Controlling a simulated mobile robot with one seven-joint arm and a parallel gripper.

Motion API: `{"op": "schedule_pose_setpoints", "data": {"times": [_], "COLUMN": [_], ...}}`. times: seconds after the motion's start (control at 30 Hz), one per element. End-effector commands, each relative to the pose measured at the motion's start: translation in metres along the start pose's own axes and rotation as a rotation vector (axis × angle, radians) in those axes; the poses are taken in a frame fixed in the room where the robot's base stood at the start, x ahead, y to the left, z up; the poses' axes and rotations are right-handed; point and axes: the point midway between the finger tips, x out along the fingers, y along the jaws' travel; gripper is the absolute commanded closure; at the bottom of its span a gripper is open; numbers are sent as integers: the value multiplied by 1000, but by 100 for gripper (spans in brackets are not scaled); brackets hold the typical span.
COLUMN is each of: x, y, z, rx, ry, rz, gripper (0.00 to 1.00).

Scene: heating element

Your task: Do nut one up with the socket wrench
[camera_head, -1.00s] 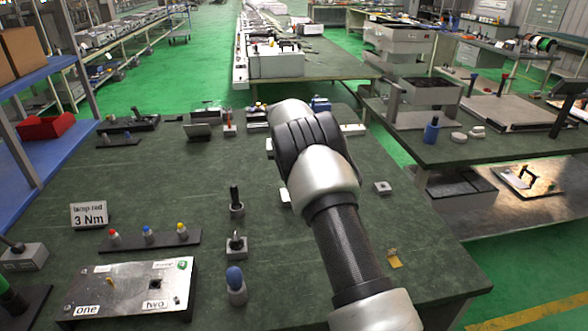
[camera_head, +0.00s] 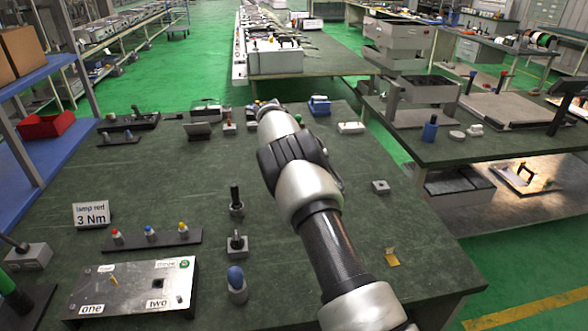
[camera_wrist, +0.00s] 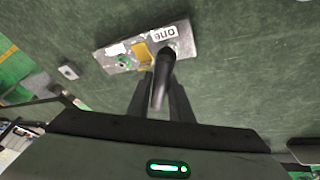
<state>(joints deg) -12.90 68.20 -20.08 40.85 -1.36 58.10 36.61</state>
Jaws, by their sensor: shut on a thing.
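In the wrist view my gripper (camera_wrist: 162,92) is shut on a dark round tool, which looks like the socket wrench (camera_wrist: 161,78). I cannot tell whether the tool touches the plate. The plate also has a yellow patch (camera_wrist: 141,52) and a green ring (camera_wrist: 123,62). Nut one cannot be made out. In the head view my arm hides the gripper and the tool. A metal plate (camera_head: 122,292) labelled "one" and "two" lies at the near left.
A "3 Nm" sign (camera_head: 91,214) stands behind a dark rack (camera_head: 126,244) with red, blue and yellow-topped pieces. Upright tools on small blocks (camera_head: 237,247) stand in the table's middle. A small grey block (camera_head: 380,187) sits at right. Much of the green tabletop (camera_head: 330,255) is clear.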

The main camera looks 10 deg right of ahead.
Motion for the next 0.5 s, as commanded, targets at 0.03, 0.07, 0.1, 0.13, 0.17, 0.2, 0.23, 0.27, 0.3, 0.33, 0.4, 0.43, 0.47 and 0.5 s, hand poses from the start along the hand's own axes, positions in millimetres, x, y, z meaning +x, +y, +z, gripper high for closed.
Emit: {"op": "schedule_pose_setpoints", "data": {"times": [0.03,0.07,0.1,0.13,0.17,0.2,0.23,0.27,0.3,0.33,0.4,0.43,0.47,0.5], "x": [0,0,-2,-3,-5,-7,-9,-10,-12,-14,-17,-18,-19,-20], "y": [0,0,1,1,1,1,1,2,2,2,2,3,3,3], "z": [2,1,0,0,-1,-2,-3,-4,-5,-6,-7,-8,-8,-8], "rx": [0,0,0,-1,-1,-1,-1,-1,-1,-1,-1,-1,-1,-1], "ry": [-5,-5,-4,-4,-4,-3,-3,-2,-2,-1,0,0,0,0], "rz": [1,1,1,1,1,0,0,0,-1,-1,-1,-1,-1,-1], "gripper": [100,100,100,100,100,100,100,100,100,100,100,100,100,100]}}
